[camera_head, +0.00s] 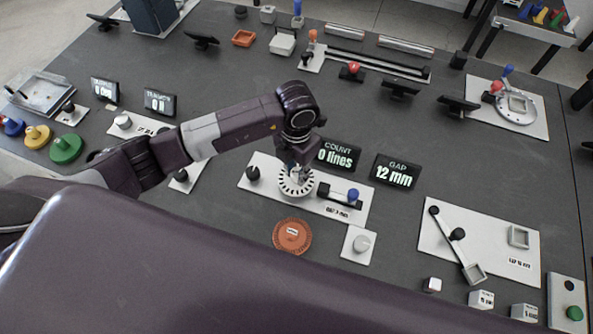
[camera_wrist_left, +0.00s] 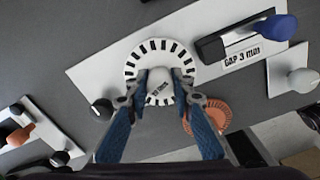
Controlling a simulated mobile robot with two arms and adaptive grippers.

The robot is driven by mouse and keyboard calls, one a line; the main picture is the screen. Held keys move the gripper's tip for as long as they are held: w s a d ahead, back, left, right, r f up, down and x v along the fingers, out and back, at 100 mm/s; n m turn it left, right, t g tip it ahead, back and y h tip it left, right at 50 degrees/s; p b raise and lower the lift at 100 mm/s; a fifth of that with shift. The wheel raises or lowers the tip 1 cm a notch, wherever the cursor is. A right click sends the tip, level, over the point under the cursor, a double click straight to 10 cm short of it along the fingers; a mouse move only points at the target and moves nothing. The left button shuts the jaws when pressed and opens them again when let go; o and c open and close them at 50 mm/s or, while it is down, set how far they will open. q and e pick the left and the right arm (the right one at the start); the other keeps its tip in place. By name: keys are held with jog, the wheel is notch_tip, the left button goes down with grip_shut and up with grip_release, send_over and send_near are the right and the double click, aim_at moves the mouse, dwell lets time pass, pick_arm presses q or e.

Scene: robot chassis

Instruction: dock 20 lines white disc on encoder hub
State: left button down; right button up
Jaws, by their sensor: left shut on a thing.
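The white disc (camera_head: 285,189) has dark slots around its rim and a raised, labelled middle knob. It also shows in the left wrist view (camera_wrist_left: 161,47). My left gripper (camera_head: 296,170) is over the disc from above. In the left wrist view its blue fingers (camera_wrist_left: 160,90) are closed on the disc's middle knob. The disc is over the white encoder base plate (camera_head: 262,164). The hub is hidden under the disc, so I cannot tell whether the disc is seated or held just above. My right gripper is not in view.
On the plate are a black knob (camera_head: 253,173) and a black slider with a blue knob (camera_head: 353,194). Displays read "COUNT 0 lines" (camera_head: 337,155) and "GAP 12 mm" (camera_head: 396,172). An orange-brown disc (camera_head: 292,249) and a small plate with a grey knob (camera_head: 358,254) lie in front.

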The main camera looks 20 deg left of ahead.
aim_at(296, 171)
pick_arm(q)
jog(key=shift+f+b, duration=0.5)
jog(key=shift+f, duration=0.05)
jog(key=c, duration=2)
grip_release()
jog(key=shift+o, duration=0.2)
jog(key=shift+r+p, duration=2)
jog(key=shift+r, duration=0.85)
jog(key=shift+r+p, duration=1.7)
jog(key=shift+r, duration=1)
jog(key=shift+f, duration=0.1)
